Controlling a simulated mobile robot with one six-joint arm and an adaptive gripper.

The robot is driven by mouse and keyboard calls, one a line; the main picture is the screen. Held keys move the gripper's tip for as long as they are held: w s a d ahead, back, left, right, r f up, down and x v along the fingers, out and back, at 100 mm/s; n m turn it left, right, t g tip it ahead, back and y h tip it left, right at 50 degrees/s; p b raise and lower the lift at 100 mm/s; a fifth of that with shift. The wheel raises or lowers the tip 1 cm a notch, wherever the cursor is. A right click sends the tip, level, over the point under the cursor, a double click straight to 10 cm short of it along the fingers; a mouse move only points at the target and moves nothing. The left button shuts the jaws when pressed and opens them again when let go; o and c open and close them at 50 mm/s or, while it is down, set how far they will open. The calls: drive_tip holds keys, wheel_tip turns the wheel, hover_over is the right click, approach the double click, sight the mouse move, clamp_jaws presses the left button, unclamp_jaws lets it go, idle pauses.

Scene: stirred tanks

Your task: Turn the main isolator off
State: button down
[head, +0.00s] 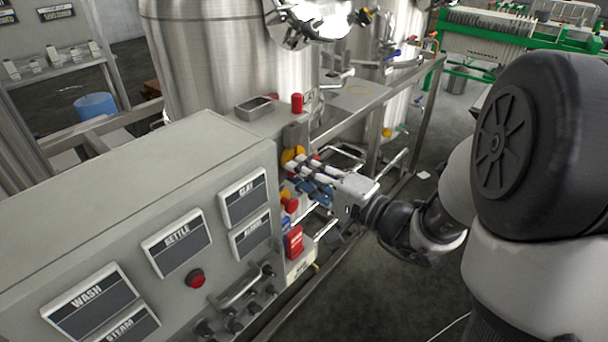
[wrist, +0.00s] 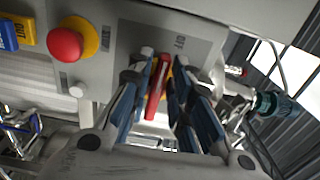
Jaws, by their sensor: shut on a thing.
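The main isolator shows in the wrist view as a narrow red handle (wrist: 157,88) with a bit of yellow behind it, on a grey panel. A label reading "OFF" stands beside it, turned in the picture. My gripper (wrist: 160,72) is shut on the red handle, which lies between its blue-padded fingers. In the head view my gripper (head: 302,177) reaches in from the right to the end of the grey cabinet. A yellow part of the isolator (head: 291,156) shows at its fingertips; the fingers hide most of the handle.
A red mushroom button on a yellow collar (wrist: 66,44) is close left of my fingers in the wrist view. A red box (head: 294,242) hangs below my gripper. The cabinet (head: 130,180) carries labelled panels. Steel tanks (head: 215,60) stand behind, with a pipe frame close by.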

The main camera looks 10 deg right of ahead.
idle(0.3)
drive_tip(key=c, duration=1.7)
unclamp_jaws()
drive_tip(key=shift+o, duration=0.2)
drive_tip(key=shift+s+d, duration=0.1)
drive_tip(key=v, duration=1.1)
drive_tip(key=shift+s+d, duration=0.2)
drive_tip(key=shift+s, duration=0.15)
